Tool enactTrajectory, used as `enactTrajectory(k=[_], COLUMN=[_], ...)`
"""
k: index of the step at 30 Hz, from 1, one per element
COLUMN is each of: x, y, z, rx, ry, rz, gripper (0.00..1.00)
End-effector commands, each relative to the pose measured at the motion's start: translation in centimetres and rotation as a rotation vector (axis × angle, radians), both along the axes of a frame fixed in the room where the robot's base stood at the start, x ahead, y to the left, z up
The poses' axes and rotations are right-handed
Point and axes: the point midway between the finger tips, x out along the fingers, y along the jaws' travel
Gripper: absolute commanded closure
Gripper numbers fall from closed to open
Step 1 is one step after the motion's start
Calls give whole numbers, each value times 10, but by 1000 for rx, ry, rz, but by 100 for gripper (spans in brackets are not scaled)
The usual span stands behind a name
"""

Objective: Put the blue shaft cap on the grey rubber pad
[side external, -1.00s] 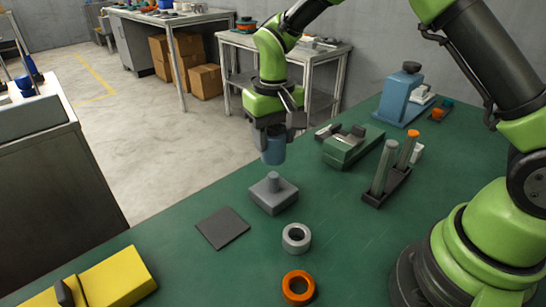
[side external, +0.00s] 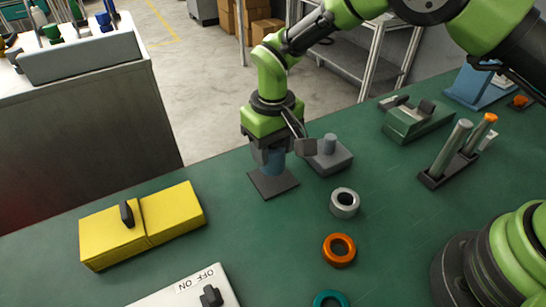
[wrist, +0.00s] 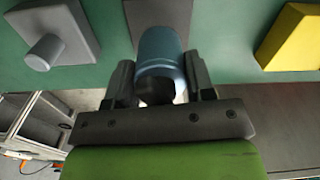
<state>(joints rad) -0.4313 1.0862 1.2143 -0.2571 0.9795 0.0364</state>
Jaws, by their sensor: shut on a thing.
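My gripper (side external: 268,153) is shut on the blue shaft cap (side external: 270,164), which hangs upright below it. The cap also shows between the two fingers in the wrist view (wrist: 162,52). The grey rubber pad (side external: 277,190) is a thin dark square on the green bench, directly under the cap. In the wrist view the pad (wrist: 158,10) shows partly behind the cap. I cannot tell whether the cap's lower end touches the pad. The grey block with a short post (side external: 327,157) stands bare just right of the gripper.
A yellow case (side external: 165,222) lies to the left. A grey ring (side external: 344,203), an orange ring (side external: 339,250) and a teal ring (side external: 330,299) lie to the front right. A green fixture (side external: 415,120) and a rack (side external: 450,168) with upright rods stand farther right. Bench between is clear.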

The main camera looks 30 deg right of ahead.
Motion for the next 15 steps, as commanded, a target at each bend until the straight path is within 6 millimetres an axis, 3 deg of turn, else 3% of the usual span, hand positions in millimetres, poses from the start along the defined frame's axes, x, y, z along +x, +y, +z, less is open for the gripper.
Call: enactTrajectory(k=[6,15], x=[0,0], y=[0,0], z=[-27,-29], rx=[1,1], ry=[0,-1], rz=[0,0], gripper=[81,81])
